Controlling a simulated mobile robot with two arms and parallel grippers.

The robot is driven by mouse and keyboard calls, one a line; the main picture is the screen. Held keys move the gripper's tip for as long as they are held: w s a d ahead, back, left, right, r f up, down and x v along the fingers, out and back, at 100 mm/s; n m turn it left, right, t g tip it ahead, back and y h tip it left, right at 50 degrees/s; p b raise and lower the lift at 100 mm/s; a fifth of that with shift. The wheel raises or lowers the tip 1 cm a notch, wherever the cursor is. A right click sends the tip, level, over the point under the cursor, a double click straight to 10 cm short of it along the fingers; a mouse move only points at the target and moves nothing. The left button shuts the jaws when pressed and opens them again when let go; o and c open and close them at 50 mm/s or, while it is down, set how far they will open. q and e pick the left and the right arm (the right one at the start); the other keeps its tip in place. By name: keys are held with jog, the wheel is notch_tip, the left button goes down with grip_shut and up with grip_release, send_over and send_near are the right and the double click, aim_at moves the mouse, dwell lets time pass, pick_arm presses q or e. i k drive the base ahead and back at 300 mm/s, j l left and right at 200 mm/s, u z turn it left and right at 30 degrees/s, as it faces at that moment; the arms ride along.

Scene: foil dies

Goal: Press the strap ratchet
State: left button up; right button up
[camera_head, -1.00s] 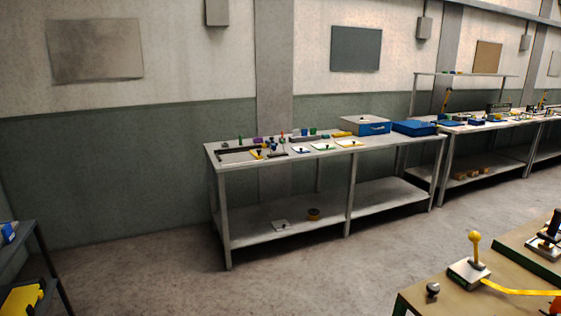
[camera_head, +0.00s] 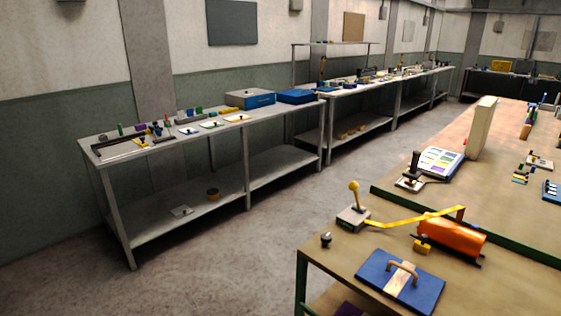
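What looks like the strap ratchet (camera_head: 352,216) stands near the left edge of the brown table at the lower right. It has a small pale base and an upright lever with a yellow ball knob (camera_head: 354,187). A yellow strap (camera_head: 410,219) runs from its base to the right, toward a bracket by an orange cylinder (camera_head: 452,237). Neither of my grippers is in view.
The brown table (camera_head: 345,262) also bears a blue board with a handle (camera_head: 400,280), a small dark knob (camera_head: 326,240) and a black-handled lever device (camera_head: 411,175). A grey workbench (camera_head: 170,145) stands along the wall. The floor (camera_head: 235,250) between is clear.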

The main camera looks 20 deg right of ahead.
aim_at(353, 186)
jog(key=i+z, duration=0.2)
jog(key=z, duration=1.1)
jog(key=i+j+z, duration=0.7)
jog(key=j, duration=0.2)
jog(key=j+z, duration=0.25)
jog(key=i+j, duration=0.1)
jog(key=j, duration=0.15)
jog(key=i+j, duration=0.1)
jog(key=j, duration=0.2)
jog(key=i+j, duration=0.15)
jog(key=j, duration=0.1)
